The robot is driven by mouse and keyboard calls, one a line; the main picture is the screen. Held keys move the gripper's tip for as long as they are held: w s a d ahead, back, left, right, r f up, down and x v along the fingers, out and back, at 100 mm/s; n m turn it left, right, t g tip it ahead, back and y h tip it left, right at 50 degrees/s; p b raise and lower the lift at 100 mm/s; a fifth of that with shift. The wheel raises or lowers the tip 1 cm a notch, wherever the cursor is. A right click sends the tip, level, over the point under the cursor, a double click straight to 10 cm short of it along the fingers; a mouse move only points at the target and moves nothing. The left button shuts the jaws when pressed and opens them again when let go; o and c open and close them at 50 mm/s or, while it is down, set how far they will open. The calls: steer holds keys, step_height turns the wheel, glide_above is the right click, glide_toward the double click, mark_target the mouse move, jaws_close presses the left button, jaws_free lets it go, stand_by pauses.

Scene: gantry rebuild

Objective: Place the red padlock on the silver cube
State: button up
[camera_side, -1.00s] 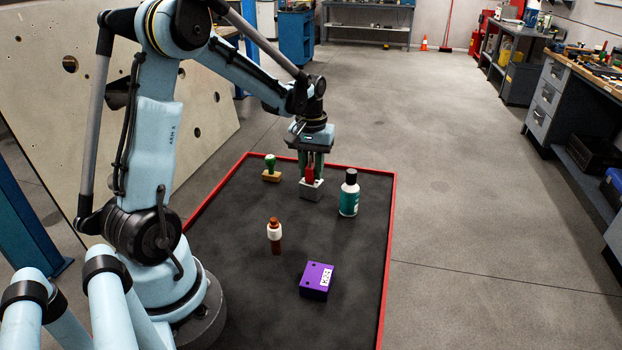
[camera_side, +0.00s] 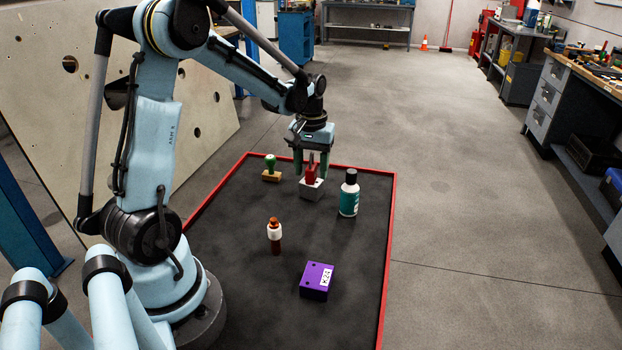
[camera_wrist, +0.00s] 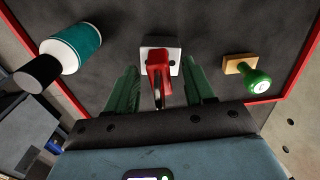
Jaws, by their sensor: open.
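The red padlock (camera_side: 311,175) stands on top of the silver cube (camera_side: 312,190) toward the far side of the dark mat. In the wrist view the padlock (camera_wrist: 160,68) sits on the pale top of the cube (camera_wrist: 147,42), its shackle pointing toward my gripper. My gripper (camera_side: 311,168) is open, its green fingers on either side of the padlock. In the wrist view the fingers (camera_wrist: 162,88) are spread with visible gaps to the padlock on both sides.
A green-knobbed stamp (camera_side: 271,172) stands left of the cube, and a teal bottle with a black cap (camera_side: 349,196) stands close on its right. A brown bottle (camera_side: 274,238) and a purple box (camera_side: 317,280) stand nearer the camera. A red rim (camera_side: 388,240) edges the mat.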

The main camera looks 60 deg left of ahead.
mark_target(312, 153)
step_height(312, 153, up, 11)
steer(key=shift+r, duration=0.2)
steer(key=s+d+f+m+t, duration=0.1)
steer(key=s+d+m+t, duration=0.2)
steer(key=d, duration=0.6)
steer(key=s+d+f+m+t, duration=0.2)
steer(key=s+d+m+t, duration=0.2)
steer(key=d, duration=0.5)
steer(key=shift+s+d+m, duration=0.25)
steer(key=shift+d+m, duration=0.1)
steer(key=shift+m, duration=0.65)
